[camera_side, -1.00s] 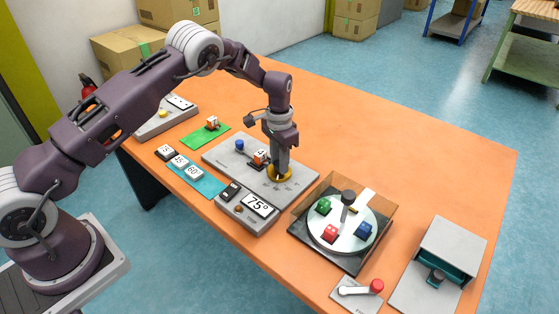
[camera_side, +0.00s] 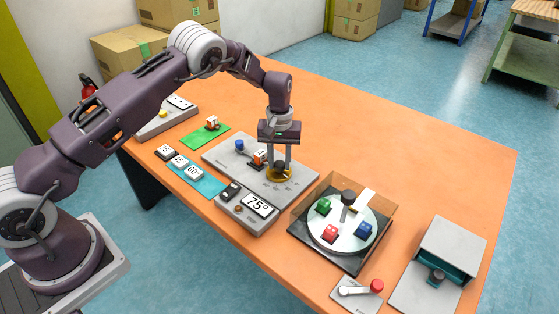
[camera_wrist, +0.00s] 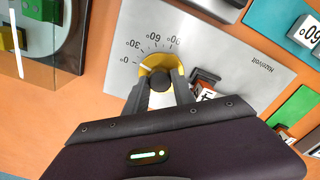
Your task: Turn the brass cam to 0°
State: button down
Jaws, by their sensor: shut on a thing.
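The brass cam (camera_side: 280,174) sits on a grey plate (camera_side: 228,147) in the middle of the table. In the wrist view the cam (camera_wrist: 158,61) shows as a gold disc with a dark round knob (camera_wrist: 160,82) on it. Printed angle marks (camera_wrist: 150,43) run in an arc around it, with 0 at the left. My gripper (camera_side: 279,172) points down over the cam. In the wrist view my gripper (camera_wrist: 163,88) has one finger on each side of the knob, shut on it.
An orange and white block (camera_side: 259,157) stands close beside the cam, by my fingers. A blue knob (camera_side: 239,145) is farther left on the plate. A turntable (camera_side: 326,237) with coloured cubes stands to the right. Numbered tiles lie on a teal mat (camera_side: 209,187).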

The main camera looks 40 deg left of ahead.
aim_at(280, 164)
jog(key=shift+n, duration=0.9)
jog(key=c, duration=1.1)
grip_release()
jog(key=shift+o, duration=0.2)
notch_tip(280, 164, up, 7)
jog(key=shift+r, duration=0.1)
